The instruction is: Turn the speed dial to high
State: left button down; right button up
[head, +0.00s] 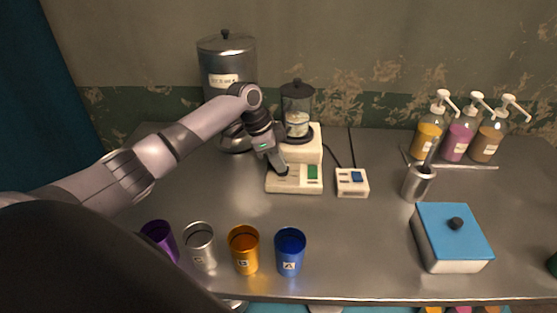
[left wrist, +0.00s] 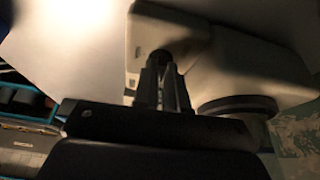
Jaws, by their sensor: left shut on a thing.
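The blender's cream base (head: 308,148) stands at the middle of the table, with a front control panel (head: 296,184) and a green switch (head: 313,172) at its right. My left gripper (head: 282,171) reaches down onto the left part of that panel, its fingers shut on the speed dial. The fingers and hand hide most of the dial, so its setting cannot be read. In the left wrist view the dark fingers (left wrist: 162,72) press close to the pale base (left wrist: 190,35), around a small dark part. My right gripper is not in view.
A metal urn (head: 228,65) is behind my left arm. Several cups, including a blue one (head: 290,252), line the front; a blue-lidded box (head: 452,235) is right.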

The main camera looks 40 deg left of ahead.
pick_arm(q)
jog(key=shift+r, duration=0.1)
jog(key=c, duration=1.2)
grip_release()
